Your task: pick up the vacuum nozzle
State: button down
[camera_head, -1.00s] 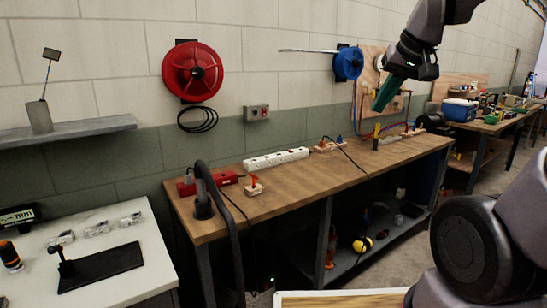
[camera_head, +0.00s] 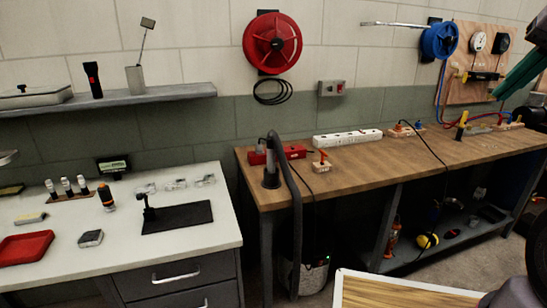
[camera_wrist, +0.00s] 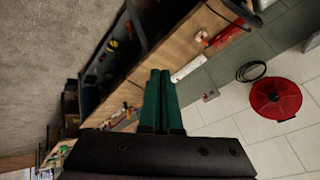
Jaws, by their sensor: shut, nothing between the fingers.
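The vacuum nozzle appears to be the grey and black upright piece (camera_head: 271,172) at the near left corner of the wooden bench. A thick black hose (camera_head: 296,215) arches from it and hangs down over the bench's front edge. My gripper (camera_head: 497,94) has green fingers and is at the far right of the head view, well apart from the nozzle. In the wrist view my gripper (camera_wrist: 160,73) has its two fingers together with nothing between them. I cannot clearly make out the nozzle in the wrist view.
The wooden bench (camera_head: 360,165) holds a white power strip (camera_head: 347,138) and a red box (camera_head: 290,151). A white-topped cabinet (camera_head: 190,245) with small tools stands to its left. A white-edged wooden board (camera_head: 395,292) is in the near foreground. Reels hang on the wall.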

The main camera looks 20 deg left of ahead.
aim_at(271, 160)
jog(key=j+u, duration=0.25)
jog(key=j, duration=1)
jog(key=i+j+u, duration=0.2)
jog(key=j, duration=1)
jog(key=k+j, duration=0.05)
jog(key=k, duration=0.1)
